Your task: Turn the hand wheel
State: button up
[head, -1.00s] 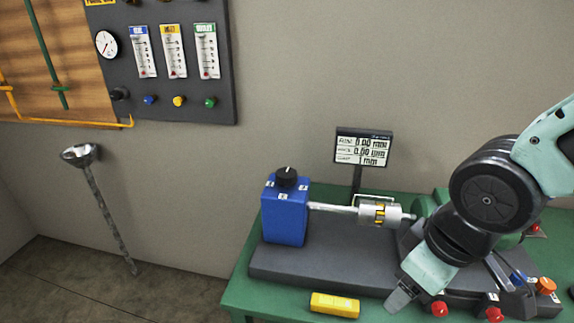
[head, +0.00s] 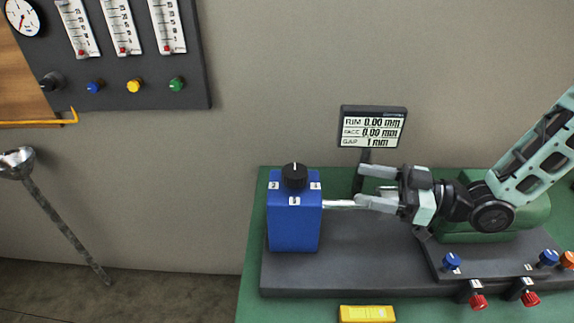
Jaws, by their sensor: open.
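A black round knob (head: 294,176) with a white mark sits on top of a blue box (head: 292,225) with white number labels, in the head view. It is the most wheel-like part on the bench; I cannot tell if it is the hand wheel. My gripper (head: 362,187) is open and empty, its fingers pointing left toward the blue box. It is to the right of the knob, apart from it. A silver shaft (head: 338,204) runs from the box to the right and passes behind the lower finger. The coupling on it is hidden behind my gripper.
A display (head: 372,127) stands on a post behind my gripper. A green motor body (head: 500,230), blue knobs (head: 452,261) and red knobs (head: 478,301) are at right. A yellow block (head: 367,313) lies at the green table's (head: 257,310) front. A gauge panel (head: 130,65) hangs at left.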

aim_at(287, 169)
jog(key=p+x, duration=0.3)
jog(key=x, duration=1.3)
jog(key=shift+w+a+p, duration=0.1)
jog(key=shift+a+p, duration=0.15)
jog(key=shift+p, duration=0.15)
jog(key=c, duration=1)
